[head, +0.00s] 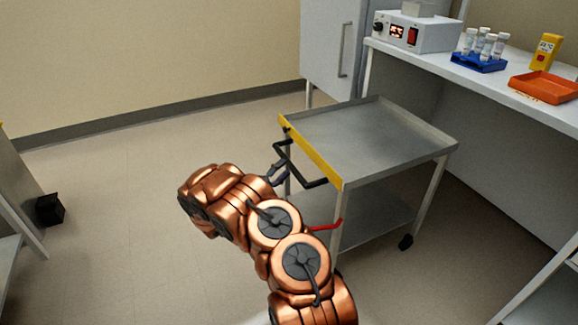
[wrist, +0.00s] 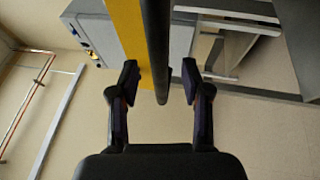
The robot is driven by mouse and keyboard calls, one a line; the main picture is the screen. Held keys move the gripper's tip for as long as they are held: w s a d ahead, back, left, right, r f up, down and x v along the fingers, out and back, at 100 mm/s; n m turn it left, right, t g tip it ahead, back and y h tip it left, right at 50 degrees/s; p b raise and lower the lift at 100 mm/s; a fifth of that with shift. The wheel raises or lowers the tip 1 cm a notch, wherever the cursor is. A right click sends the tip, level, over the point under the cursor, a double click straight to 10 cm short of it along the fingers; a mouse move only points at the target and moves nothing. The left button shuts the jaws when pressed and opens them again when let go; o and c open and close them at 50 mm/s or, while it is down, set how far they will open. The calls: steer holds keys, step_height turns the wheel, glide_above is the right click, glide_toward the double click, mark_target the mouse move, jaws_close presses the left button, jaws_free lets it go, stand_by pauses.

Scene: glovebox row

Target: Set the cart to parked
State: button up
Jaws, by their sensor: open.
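The cart (head: 375,135) is a grey metal trolley with a yellow front edge (head: 311,152) and a black handle (head: 312,184) sticking out from that edge. A red lever (head: 327,226) shows low on its near side, partly behind my arm. My gripper (head: 277,174) is at the handle, largely hidden by my arm in the head view. In the wrist view my gripper (wrist: 160,78) is open, with the black handle bar (wrist: 158,45) running between its fingers. The fingers appear apart from the bar. The yellow edge (wrist: 130,35) lies behind it.
A bench (head: 480,75) at the right carries a white instrument (head: 418,32), a blue tube rack (head: 478,63), an orange tray (head: 543,88) and a yellow device (head: 544,52). A grey cabinet (head: 330,45) stands behind the cart.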

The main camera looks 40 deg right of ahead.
mark_target(289, 164)
steer(key=shift+w+d+r, duration=0.1)
steer(key=shift+d+r, duration=0.1)
steer(key=shift+d, duration=0.75)
steer(key=shift+d+r, duration=0.2)
steer(key=shift+d, duration=0.75)
jaws_close()
